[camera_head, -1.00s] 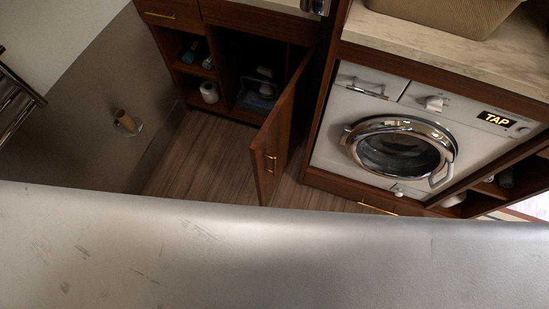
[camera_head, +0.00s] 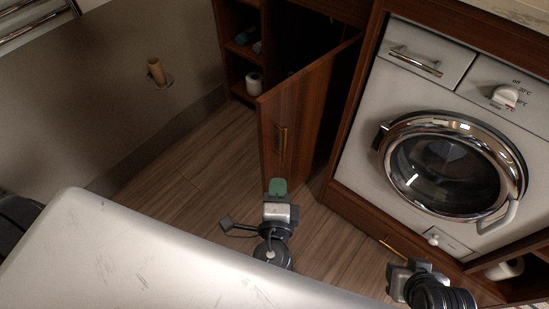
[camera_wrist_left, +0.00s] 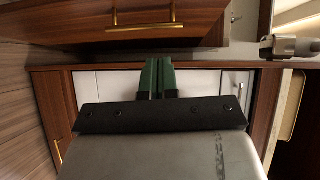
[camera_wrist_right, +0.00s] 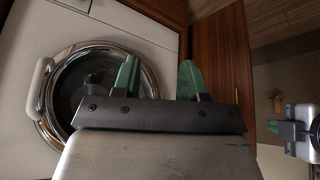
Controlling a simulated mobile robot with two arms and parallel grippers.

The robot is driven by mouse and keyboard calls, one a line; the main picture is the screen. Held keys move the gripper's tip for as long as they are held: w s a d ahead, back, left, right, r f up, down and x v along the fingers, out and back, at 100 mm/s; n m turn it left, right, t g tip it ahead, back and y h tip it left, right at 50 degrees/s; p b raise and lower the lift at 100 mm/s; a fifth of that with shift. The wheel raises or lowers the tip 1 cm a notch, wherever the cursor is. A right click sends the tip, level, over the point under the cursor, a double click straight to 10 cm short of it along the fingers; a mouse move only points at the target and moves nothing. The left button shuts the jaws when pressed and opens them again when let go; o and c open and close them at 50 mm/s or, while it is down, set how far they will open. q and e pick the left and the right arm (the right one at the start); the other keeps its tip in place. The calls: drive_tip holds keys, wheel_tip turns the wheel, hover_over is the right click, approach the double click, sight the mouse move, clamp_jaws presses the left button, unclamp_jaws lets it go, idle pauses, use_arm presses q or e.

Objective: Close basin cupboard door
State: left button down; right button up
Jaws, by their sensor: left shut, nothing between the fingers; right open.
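The basin cupboard door (camera_head: 305,110) is dark wood with a vertical gold handle (camera_head: 282,143). It stands wide open in the head view, swung out from the cupboard (camera_head: 238,55). My left gripper (camera_head: 278,187), with green fingertips, is in front of the door's lower part. Whether it touches the door cannot be told. Its fingers are together and empty in the left wrist view (camera_wrist_left: 157,78). My right gripper (camera_head: 405,268) is low in front of the washing machine, right of the door. Its fingers are apart and empty in the right wrist view (camera_wrist_right: 157,80).
The washing machine (camera_head: 375,125) with its round chrome door stands right of the cupboard. A toilet roll (camera_head: 254,83) sits on a cupboard shelf. A holder (camera_head: 156,72) is on the left wall. Wooden floor (camera_head: 205,155) is clear left of the door.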

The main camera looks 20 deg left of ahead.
use_arm(q)
wheel_tip(320, 180, up, 2)
drive_tip(key=y, duration=0.1)
approach(266, 126)
drive_tip(key=w+d, duration=0.1)
drive_tip(key=w, duration=0.4)
drive_tip(key=shift+w+a+f+t, duration=0.15)
drive_tip(key=shift+a+t, duration=0.05)
drive_tip(key=shift+a, duration=0.25)
drive_tip(key=shift+w+a+f+t, duration=0.15)
drive_tip(key=shift+a+f+t, duration=0.05)
drive_tip(key=shift+a, duration=0.25)
drive_tip(key=shift+w+a, duration=0.3)
drive_tip(key=shift+a, duration=0.35)
use_arm(e)
drive_tip(key=shift+g, duration=0.9)
drive_tip(key=shift+s+d+r, duration=0.15)
drive_tip(key=shift+s+d, duration=0.1)
drive_tip(key=shift+s, duration=0.35)
drive_tip(key=shift+s+d+r, duration=0.2)
drive_tip(key=shift+s+d, duration=0.05)
drive_tip(key=shift+s, duration=0.35)
drive_tip(key=shift+s+d+r, duration=0.15)
drive_tip(key=shift+s+d, duration=0.1)
drive_tip(key=shift+s, duration=0.35)
